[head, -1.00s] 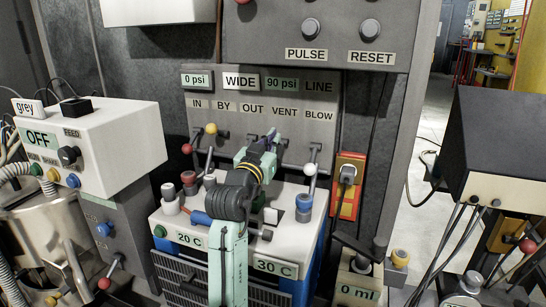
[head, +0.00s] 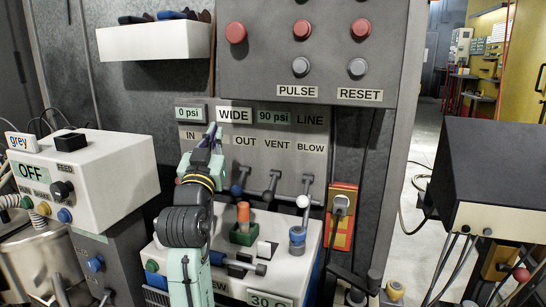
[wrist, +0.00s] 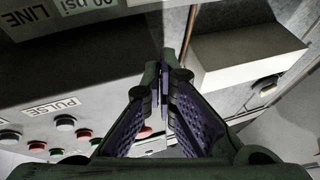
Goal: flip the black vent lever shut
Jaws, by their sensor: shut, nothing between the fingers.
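The vent lever (head: 270,192) is on the grey panel below the VENT label in the head view. Its dark knob hangs down and toward me, between the blue-knobbed lever under OUT and the white-knobbed lever under BLOW. My gripper (head: 214,130) is up and to the left of it, by the wide display, covering the BY label; it is apart from the vent lever. In the wrist view my gripper's fingers (wrist: 168,68) are together with nothing between them. I cannot make out the vent lever there.
A white shelf (head: 155,42) juts out at upper left. A button box (head: 305,75) overhangs the panel. The white-topped unit below carries a green holder (head: 243,234) and a blue knob post (head: 297,240). A black box (head: 500,175) stands at right.

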